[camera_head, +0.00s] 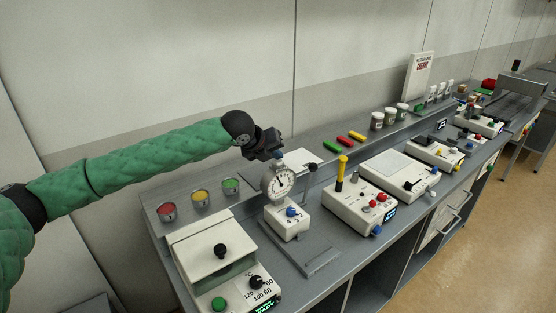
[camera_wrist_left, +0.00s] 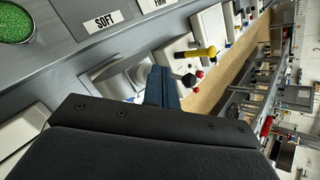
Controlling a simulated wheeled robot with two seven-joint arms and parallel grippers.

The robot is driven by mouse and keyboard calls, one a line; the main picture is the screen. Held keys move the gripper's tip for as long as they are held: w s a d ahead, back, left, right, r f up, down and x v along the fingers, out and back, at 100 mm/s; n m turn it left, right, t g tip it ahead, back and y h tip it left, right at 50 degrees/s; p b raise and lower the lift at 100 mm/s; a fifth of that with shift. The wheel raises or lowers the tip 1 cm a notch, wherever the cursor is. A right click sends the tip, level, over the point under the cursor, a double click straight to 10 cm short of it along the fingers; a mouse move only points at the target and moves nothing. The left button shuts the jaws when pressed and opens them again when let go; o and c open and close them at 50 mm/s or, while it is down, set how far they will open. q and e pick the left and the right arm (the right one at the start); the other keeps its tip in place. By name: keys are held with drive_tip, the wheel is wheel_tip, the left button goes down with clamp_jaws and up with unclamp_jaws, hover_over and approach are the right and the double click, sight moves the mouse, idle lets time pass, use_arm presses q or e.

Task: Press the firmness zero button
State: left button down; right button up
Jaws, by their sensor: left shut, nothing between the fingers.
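The firmness tester has a round white dial (camera_head: 281,183) on a stand, with a white base box (camera_head: 288,223) and a grey plate in front. A blue button (camera_head: 291,212) sits on the base box; no label on it is legible. My left gripper (camera_head: 279,156) is shut and empty, with its blue fingertips just above the dial's top. I cannot tell whether they touch it. In the left wrist view the shut fingers (camera_wrist_left: 162,88) hide part of the white tester (camera_wrist_left: 125,75) behind them. My right gripper is not in view.
A white lidded box (camera_head: 207,246) with a green button stands front left. A control box (camera_head: 360,208) with a yellow post stands right of the tester. Three coloured cups (camera_head: 200,197) stand on the raised shelf behind.

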sight(276, 162)
use_arm(q)
drive_tip(key=shift+f, duration=0.4)
idle(0.3)
drive_tip(key=shift+r+p, duration=0.95)
drive_tip(key=shift+r, duration=0.3)
drive_tip(key=shift+r, duration=0.1)
drive_tip(key=shift+r+p, duration=1.95)
drive_tip(key=shift+r, duration=0.45)
